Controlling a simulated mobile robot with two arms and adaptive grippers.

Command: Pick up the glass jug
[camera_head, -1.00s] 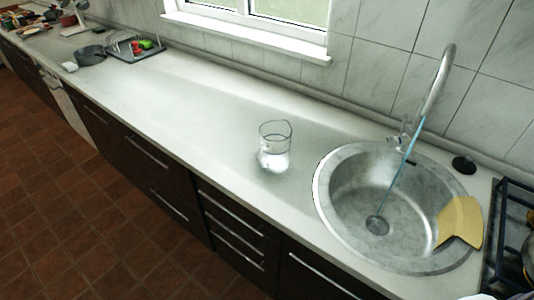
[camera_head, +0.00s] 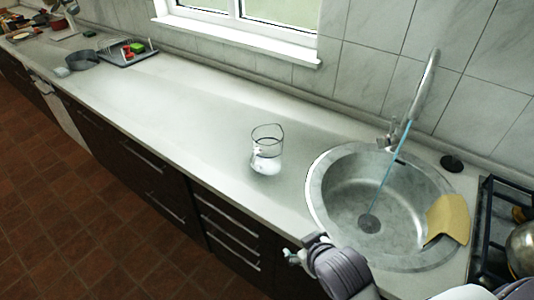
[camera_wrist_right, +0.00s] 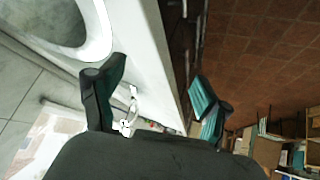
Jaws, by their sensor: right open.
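The glass jug (camera_head: 266,150) stands upright on the pale worktop, left of the sink. It is clear, with something whitish in its lower part. My right gripper (camera_head: 293,256) is at the front edge of the worktop, below and right of the jug, clearly apart from it. In the right wrist view its two dark fingers (camera_wrist_right: 155,92) are spread open with nothing held. A small, bright, glassy shape shows beyond the fingers there; I cannot tell for sure that it is the jug. My left gripper is not in view.
The round metal sink (camera_head: 335,205) with its tap (camera_head: 424,85) lies right of the jug. A yellow cloth (camera_head: 449,218) hangs over its rim. A stove (camera_head: 490,225) is at the far right. A dark pan (camera_head: 82,60) and a dish rack (camera_head: 128,57) stand far left. Worktop around the jug is clear.

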